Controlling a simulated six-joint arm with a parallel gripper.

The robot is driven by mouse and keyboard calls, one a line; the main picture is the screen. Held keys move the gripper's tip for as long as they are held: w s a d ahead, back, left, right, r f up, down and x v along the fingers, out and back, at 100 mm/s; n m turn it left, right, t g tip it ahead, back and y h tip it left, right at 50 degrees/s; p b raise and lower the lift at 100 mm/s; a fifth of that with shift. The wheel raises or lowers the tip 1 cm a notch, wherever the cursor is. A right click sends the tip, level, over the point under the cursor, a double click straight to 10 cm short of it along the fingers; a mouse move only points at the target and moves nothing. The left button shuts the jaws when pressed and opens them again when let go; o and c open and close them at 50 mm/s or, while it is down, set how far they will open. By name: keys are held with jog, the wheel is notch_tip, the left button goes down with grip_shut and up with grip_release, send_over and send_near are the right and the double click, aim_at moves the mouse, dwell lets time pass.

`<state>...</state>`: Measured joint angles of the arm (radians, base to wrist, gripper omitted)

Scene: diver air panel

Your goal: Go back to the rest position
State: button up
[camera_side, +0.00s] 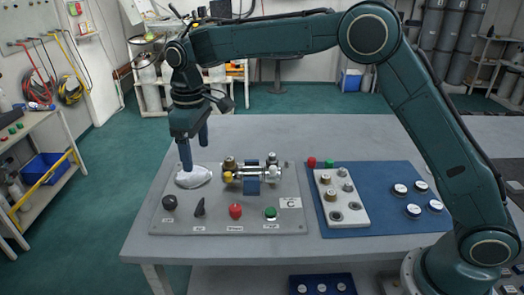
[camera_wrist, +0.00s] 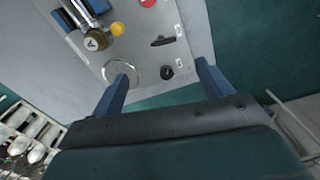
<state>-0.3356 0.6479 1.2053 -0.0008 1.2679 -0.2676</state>
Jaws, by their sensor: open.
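My gripper (camera_side: 194,152) hangs from the arm above the left part of the grey panel (camera_side: 178,222), over a round pale dial (camera_side: 197,179). Its two blue fingers are apart, with nothing seen between them. In the wrist view my gripper (camera_wrist: 165,80) is open, and the round dial (camera_wrist: 122,72) shows beside the left fingertip. I cannot tell whether a finger touches the dial. The panel carries a silver valve assembly (camera_side: 262,172) with a yellow knob, a black round knob (camera_side: 169,202), a black lever (camera_side: 200,207), a red button (camera_side: 235,211) and a green button (camera_side: 270,213).
A blue mat (camera_side: 385,222) to the right holds a light block (camera_side: 350,217) with fittings and several white-topped caps. Small red (camera_side: 311,162) and green (camera_side: 329,164) caps sit behind the block. Shelves stand left and back.

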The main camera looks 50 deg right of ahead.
jog(key=s+d+r+m+t, duration=0.3)
jog(key=s+d+r, duration=0.9)
jog(key=s, duration=0.3)
jog(key=s+d+f+m+t, duration=0.1)
jog(key=s+d+f+m, duration=0.1)
jog(key=s, duration=0.8)
jog(key=s+d+f+m+t, duration=0.1)
jog(key=s+d+f+m, duration=0.1)
jog(key=s, duration=0.7)
jog(key=shift+s+d+f, duration=0.4)
jog(key=shift+d+f, duration=0.15)
jog(key=shift+d, duration=0.65)
